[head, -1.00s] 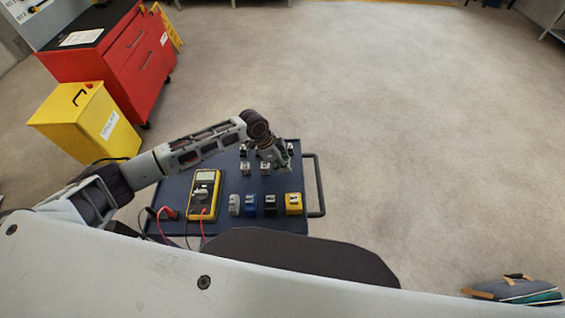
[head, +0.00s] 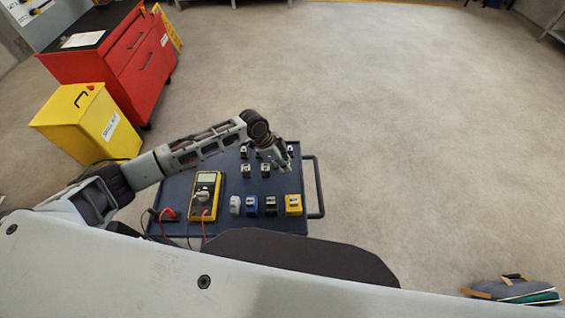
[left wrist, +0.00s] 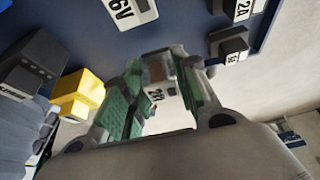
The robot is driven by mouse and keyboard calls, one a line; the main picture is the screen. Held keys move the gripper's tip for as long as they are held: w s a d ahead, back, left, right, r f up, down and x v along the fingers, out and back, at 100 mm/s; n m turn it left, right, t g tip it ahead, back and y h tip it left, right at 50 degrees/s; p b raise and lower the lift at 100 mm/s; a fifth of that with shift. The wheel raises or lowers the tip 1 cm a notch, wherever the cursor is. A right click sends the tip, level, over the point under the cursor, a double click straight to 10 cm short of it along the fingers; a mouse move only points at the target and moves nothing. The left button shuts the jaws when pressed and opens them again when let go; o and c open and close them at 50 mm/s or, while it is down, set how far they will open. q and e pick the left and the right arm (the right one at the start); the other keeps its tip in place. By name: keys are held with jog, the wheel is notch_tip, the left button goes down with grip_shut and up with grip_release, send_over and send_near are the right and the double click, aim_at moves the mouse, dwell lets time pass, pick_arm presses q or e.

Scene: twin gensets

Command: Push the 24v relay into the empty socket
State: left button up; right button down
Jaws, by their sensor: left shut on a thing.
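My left gripper (head: 285,166) is over the right part of a dark blue cart top. In the left wrist view its green-padded fingers (left wrist: 152,100) are shut on a small block (left wrist: 158,72). The block's label is only partly readable, starting with a 2, so I cannot confirm it is the 24v relay. Several small dark blocks with pale faces, one of them here (head: 246,170), stand behind the front row. I cannot make out the empty socket. My right gripper is out of view.
On the cart top (head: 225,178) stand a yellow multimeter (head: 204,195) with red leads and a front row of grey (head: 235,205), blue (head: 251,206), black (head: 271,206) and yellow (head: 293,204) blocks. A cart handle (head: 319,190) is at right.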

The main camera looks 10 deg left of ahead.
aim_at(288, 162)
pick_arm(q)
jog(key=shift+r+p, duration=1.2)
jog(key=shift+r, duration=1.3)
jog(key=shift+n, duration=0.3)
